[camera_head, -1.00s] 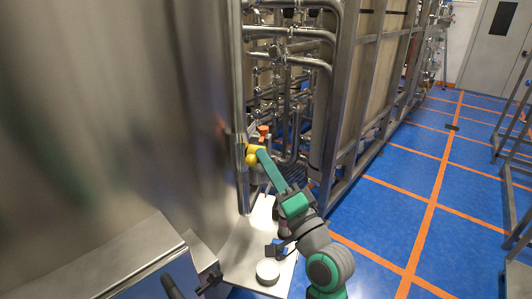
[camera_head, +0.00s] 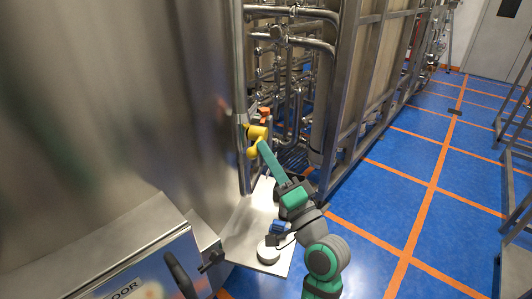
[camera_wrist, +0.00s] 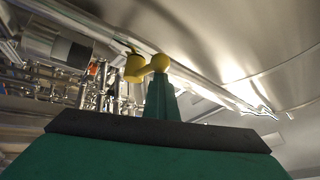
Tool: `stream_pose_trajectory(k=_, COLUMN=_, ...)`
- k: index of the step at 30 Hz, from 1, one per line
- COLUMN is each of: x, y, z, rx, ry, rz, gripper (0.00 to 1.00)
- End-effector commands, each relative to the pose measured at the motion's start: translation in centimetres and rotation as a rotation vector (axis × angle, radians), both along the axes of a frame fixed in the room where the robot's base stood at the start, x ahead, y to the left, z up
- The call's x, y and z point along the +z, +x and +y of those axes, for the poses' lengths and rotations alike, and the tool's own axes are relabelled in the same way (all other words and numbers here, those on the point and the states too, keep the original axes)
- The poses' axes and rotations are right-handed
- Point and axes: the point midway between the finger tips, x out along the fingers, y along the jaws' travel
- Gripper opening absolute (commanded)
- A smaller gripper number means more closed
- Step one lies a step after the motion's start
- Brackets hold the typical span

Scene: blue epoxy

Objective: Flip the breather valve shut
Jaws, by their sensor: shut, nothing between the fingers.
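The breather valve appears to be the yellow fitting (camera_head: 257,132) beside the tall steel wall in the head view, with a barrel-like part above and a rounded knob (camera_head: 251,153) below. In the wrist view the yellow barrel (camera_wrist: 135,66) and round knob (camera_wrist: 160,62) sit side by side near the top centre. My gripper (camera_head: 262,147) is shut, its narrow green fingers reaching up to the knob; in the wrist view its tip (camera_wrist: 159,76) lies at the knob's lower edge. Nothing is between the fingers. Whether tip and knob touch, I cannot tell.
Steel pipes (camera_head: 292,40) and a metal frame (camera_head: 345,100) stand right behind the valve. An orange part (camera_head: 264,113) sits just above it. The large steel wall (camera_head: 110,90) fills the left. Blue floor (camera_head: 390,200) lies open to the right.

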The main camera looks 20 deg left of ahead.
Motion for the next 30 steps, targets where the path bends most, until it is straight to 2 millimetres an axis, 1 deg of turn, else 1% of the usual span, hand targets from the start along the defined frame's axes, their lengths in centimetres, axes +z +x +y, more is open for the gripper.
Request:
stream_pose_trajectory(k=1, x=-0.7, y=0.1, z=0.3, rx=0.005, ry=-0.009, rz=0.013, gripper=0.00)
stream_pose_trajectory(k=10, x=-0.6, y=0.3, z=0.2, rx=0.004, ry=-0.010, rz=0.015, gripper=0.00)
stream_pose_trajectory(k=14, x=0.5, y=0.5, z=-0.2, rx=0.003, ry=-0.009, rz=0.011, gripper=0.00)
stream_pose_trajectory(k=16, x=1.5, y=0.6, z=-0.6, rx=0.003, ry=-0.007, rz=0.006, gripper=0.00)
stream_pose_trajectory(k=21, x=3.3, y=1.0, z=-1.5, rx=0.005, ry=-0.002, rz=0.003, gripper=0.00)
stream_pose_trajectory(k=22, x=2.6, y=0.9, z=-1.9, rx=0.004, ry=-0.002, rz=0.008, gripper=0.00)
stream_pose_trajectory(k=26, x=1.4, y=0.6, z=-3.2, rx=0.003, ry=0.000, rz=0.006, gripper=0.00)
stream_pose_trajectory(k=30, x=-0.1, y=0.2, z=-5.0, rx=-0.001, ry=0.000, rz=0.006, gripper=0.00)
